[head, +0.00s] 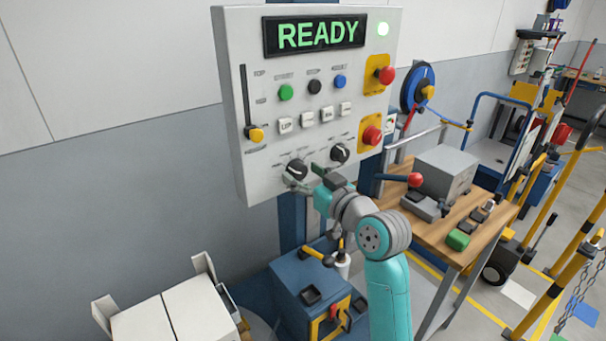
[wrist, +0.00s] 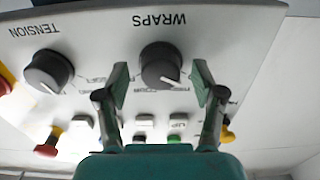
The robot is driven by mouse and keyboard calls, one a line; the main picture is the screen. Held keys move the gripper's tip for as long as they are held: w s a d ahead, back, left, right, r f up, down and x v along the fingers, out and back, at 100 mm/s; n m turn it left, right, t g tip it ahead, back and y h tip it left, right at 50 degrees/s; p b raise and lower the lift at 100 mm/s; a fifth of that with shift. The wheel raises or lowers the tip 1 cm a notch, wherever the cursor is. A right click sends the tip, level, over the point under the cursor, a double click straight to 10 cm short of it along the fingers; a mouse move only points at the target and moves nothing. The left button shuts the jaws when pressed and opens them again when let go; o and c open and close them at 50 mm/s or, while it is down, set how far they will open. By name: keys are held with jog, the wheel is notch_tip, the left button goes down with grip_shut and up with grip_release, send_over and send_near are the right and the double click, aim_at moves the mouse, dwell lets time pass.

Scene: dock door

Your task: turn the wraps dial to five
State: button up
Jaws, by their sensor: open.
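The wraps dial (wrist: 159,60) is a black round knob with a white pointer mark, on the light grey panel. The wrist view shows it upside down, the mark toward the lower right of the picture. It is the left of two dials in the head view (head: 296,168). My gripper (wrist: 161,78) is open, one finger on either side of the wraps dial, with a gap visible at each side. In the head view my gripper (head: 305,177) is at the panel's lower edge, partly covering the dial's surroundings. The dial's scale is too blurred to read.
The tension dial (wrist: 48,72) is beside the wraps dial. Push buttons (head: 314,87), a slider (head: 256,134) and red emergency buttons (head: 372,135) share the panel. The display (head: 315,36) reads READY. A workbench (head: 462,240) stands right; a blue machine (head: 310,290) stands below.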

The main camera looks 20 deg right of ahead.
jog(key=shift+w+a, duration=0.1)
jog(key=shift+w, duration=0.1)
jog(key=c, duration=1.1)
jog(key=shift+c, duration=0.2)
